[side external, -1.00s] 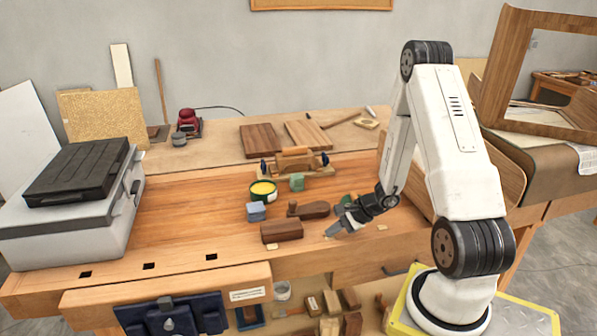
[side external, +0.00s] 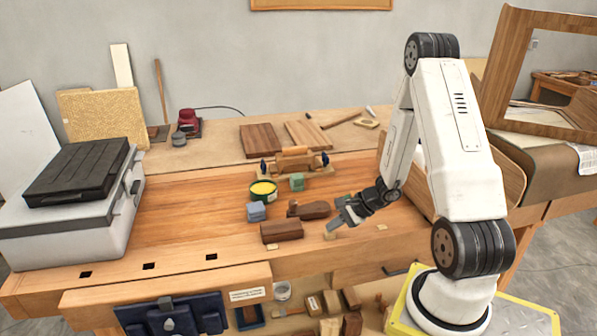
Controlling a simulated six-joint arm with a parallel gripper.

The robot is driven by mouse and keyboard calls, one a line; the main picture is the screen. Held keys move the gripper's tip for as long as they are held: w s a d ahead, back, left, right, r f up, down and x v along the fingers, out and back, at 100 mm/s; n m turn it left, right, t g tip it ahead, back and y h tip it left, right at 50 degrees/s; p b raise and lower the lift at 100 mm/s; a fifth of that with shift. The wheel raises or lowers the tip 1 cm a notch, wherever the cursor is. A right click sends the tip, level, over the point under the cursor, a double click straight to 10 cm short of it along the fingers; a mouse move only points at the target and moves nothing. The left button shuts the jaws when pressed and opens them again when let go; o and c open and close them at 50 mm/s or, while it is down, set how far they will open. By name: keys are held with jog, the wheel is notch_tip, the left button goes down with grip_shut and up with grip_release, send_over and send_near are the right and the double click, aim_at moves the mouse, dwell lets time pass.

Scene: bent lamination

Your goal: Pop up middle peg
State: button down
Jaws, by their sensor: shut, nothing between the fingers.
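Two small light wooden pegs sit along the front edge of the bench top, one (side external: 330,236) just below my gripper and another (side external: 382,227) farther right. The left one looks like a small pale block; I cannot tell how far it stands above the surface. My gripper (side external: 339,221) is shut and empty, tilted down to the left, its tips just above and right of that peg. I cannot tell whether they touch it. Three dark square holes lie farther left along the same edge, the middle one (side external: 148,266) among them.
A dark brown wood block (side external: 282,231) and a brown hand plane (side external: 309,209) lie close left of my gripper. The bench's left middle is clear.

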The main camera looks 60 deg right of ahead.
aim_at(332, 233)
jog(key=shift+r, duration=2.4)
jog(key=shift+a, duration=0.1)
jog(key=shift+a, duration=0.25)
jog(key=s+a+r+n+g+h, duration=0.1)
jog(key=a+r+n+g+h, duration=0.1)
jog(key=a+n, duration=0.8)
jog(key=s+a+r+n+g+h, duration=0.1)
jog(key=a+r+n+g+h, duration=0.1)
jog(key=a+n, duration=0.7)
notch_tip(332, 233, up, 2)
jog(key=n+g, duration=0.1)
jog(key=n, duration=0.1)
jog(key=shift+a+r+n+g, duration=0.15)
jog(key=shift+a+n+g, duration=0.15)
jog(key=shift+a, duration=0.1)
